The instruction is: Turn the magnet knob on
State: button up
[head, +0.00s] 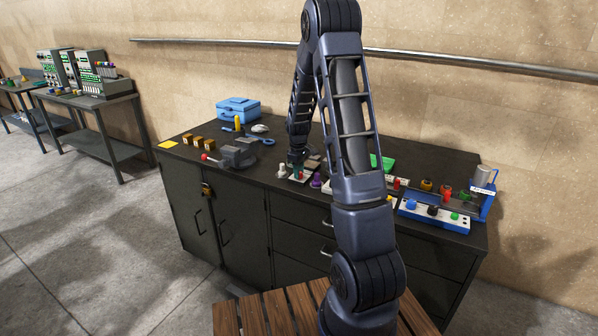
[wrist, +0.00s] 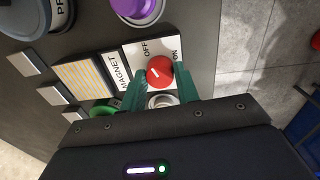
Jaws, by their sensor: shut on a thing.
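The red magnet knob (wrist: 160,70) sits on a white plate (wrist: 134,52) marked MAGNET, OFF and ON in the wrist view. A short pale mark shows on the knob's top; I cannot tell surely which label it points to. My gripper (wrist: 162,82) has its green fingers on both sides of the knob and is shut on it. In the head view my gripper (head: 297,163) reaches down to the bench top, with a bit of red showing below it. The fingers hide the knob's sides.
A purple knob (wrist: 140,8) stands close beside the plate. A white round piece (wrist: 161,100) and a green one (wrist: 104,107) are near the fingers. On the bench are a vise (head: 238,154), a blue toolbox (head: 238,110) and a blue control box (head: 433,214).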

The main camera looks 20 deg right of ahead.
jog(key=m, duration=0.8)
jog(key=shift+w+a, duration=0.1)
jog(key=m, duration=0.6)
jog(key=shift+m+g, duration=0.3)
dwell(0.4)
jog(key=o, duration=1)
jog(key=shift+r, duration=0.1)
jog(key=r, duration=1)
jog(key=shift+w+a+r, duration=0.15)
jog(key=shift+a+r, duration=0.15)
jog(key=shift+r, duration=0.05)
